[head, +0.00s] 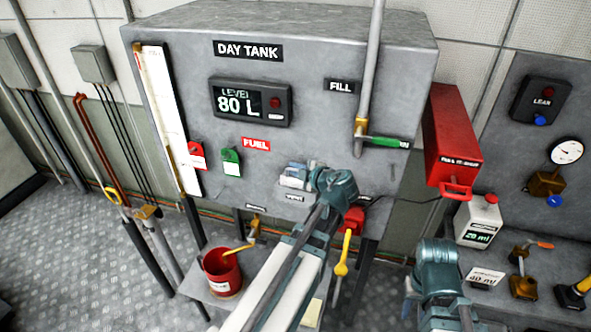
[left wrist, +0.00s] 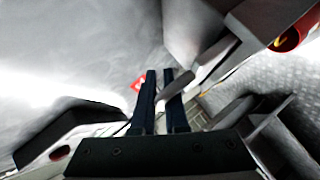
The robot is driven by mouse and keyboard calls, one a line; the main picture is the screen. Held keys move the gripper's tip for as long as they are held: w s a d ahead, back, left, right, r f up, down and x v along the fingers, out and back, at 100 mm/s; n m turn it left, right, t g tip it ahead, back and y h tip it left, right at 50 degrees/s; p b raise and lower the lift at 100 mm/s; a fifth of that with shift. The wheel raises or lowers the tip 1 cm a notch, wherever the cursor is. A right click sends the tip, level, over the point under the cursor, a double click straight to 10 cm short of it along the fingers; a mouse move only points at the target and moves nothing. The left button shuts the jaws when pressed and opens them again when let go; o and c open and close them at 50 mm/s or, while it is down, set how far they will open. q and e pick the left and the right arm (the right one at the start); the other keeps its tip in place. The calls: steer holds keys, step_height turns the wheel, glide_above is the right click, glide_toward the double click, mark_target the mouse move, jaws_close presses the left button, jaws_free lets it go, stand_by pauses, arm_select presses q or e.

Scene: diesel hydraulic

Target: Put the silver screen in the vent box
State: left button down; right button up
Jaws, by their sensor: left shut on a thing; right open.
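The vent box (head: 287,188) is a small grey holder low on the front of the day tank, above a small label. My left gripper (head: 300,174) is at this box in the head view, with its wrist just to the right. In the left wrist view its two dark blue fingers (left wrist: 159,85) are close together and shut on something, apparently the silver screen. The screen is not clearly visible, and I cannot tell whether it is inside the box. My right gripper (head: 436,252) is in front of the right-hand bench, its fingertips hard to make out.
The grey day tank (head: 330,65) fills the middle. A fill pipe with a green handle (head: 385,142) and a red box (head: 452,140) are to its right. A red bucket (head: 222,272) stands below left. A white container (head: 478,222) and brass fittings crowd the right bench.

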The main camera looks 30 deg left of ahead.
arm_select(q)
steer(key=shift+f+b, duration=0.55)
steer(key=c, duration=0.9)
jaws_free()
steer(key=shift+o, duration=0.2)
steer(key=shift+d, duration=0.15)
steer(key=shift+s+d+r, duration=0.2)
steer(key=shift+d, duration=0.05)
steer(key=p+v, duration=0.5)
steer(key=v, duration=0.8)
steer(key=shift+s+f, duration=0.1)
